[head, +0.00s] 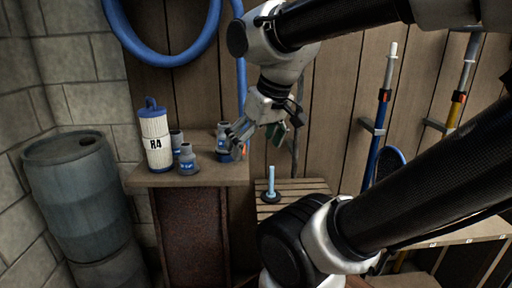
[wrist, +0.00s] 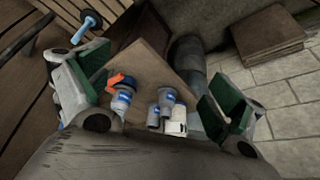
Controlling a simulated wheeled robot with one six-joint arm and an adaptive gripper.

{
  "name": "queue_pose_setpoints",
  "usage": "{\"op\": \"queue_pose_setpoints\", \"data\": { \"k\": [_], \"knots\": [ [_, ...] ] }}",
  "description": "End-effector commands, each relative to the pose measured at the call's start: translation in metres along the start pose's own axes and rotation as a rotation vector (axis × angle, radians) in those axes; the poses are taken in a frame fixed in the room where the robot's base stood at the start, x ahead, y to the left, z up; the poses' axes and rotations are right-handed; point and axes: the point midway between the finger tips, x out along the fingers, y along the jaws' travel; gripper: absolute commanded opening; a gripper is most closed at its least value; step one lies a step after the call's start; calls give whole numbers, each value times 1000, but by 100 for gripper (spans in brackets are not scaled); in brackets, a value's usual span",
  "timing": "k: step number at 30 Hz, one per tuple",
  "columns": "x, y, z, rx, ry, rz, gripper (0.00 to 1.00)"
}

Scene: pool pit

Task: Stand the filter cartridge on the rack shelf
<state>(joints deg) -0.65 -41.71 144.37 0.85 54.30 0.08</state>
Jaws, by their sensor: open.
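The filter cartridge (head: 156,137) is a white ribbed cylinder with a blue cap and handle, marked "R4". It stands upright on the left of a wooden bench top (head: 200,178). In the wrist view a white piece (wrist: 177,122), probably the cartridge, shows partly behind grey bottles. A slatted wooden shelf (head: 309,187), likely the rack shelf, lies lower and to the right, with a light-blue peg on a dark round base (head: 271,190). My gripper (head: 256,136) is open and empty, above the bench's right end, right of and apart from the cartridge. Its green-padded fingers (wrist: 150,92) are spread wide.
Grey bottles with blue labels (head: 187,160) stand just right of the cartridge. A bottle with an orange top (wrist: 122,92) stands near the bench's right end, partly hidden by my gripper in the head view. A blue-grey barrel (head: 77,185) stands left of the bench.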

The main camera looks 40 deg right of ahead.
Motion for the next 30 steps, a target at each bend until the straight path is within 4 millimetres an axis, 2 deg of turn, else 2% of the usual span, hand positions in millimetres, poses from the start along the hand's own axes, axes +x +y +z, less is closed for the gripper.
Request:
{"op": "queue_pose_setpoints", "data": {
  "k": [1,4,9,11,14,20,21,24,27,30],
  "knots": [
    [2,3,12,4,-15,10,97],
    [3,6,21,5,-29,17,97],
    [16,-2,18,-29,-86,4,97],
    [22,-8,5,-50,-119,-8,97],
    [32,-31,-45,-78,-120,-50,97],
    [52,-95,-185,-85,59,-166,97],
    [52,-106,-214,-77,115,-188,97],
    [37,-120,-267,-50,252,-225,97],
    [23,-124,-291,-32,342,-243,97],
    [29,-125,-298,-31,365,-243,97]
  ]
}}
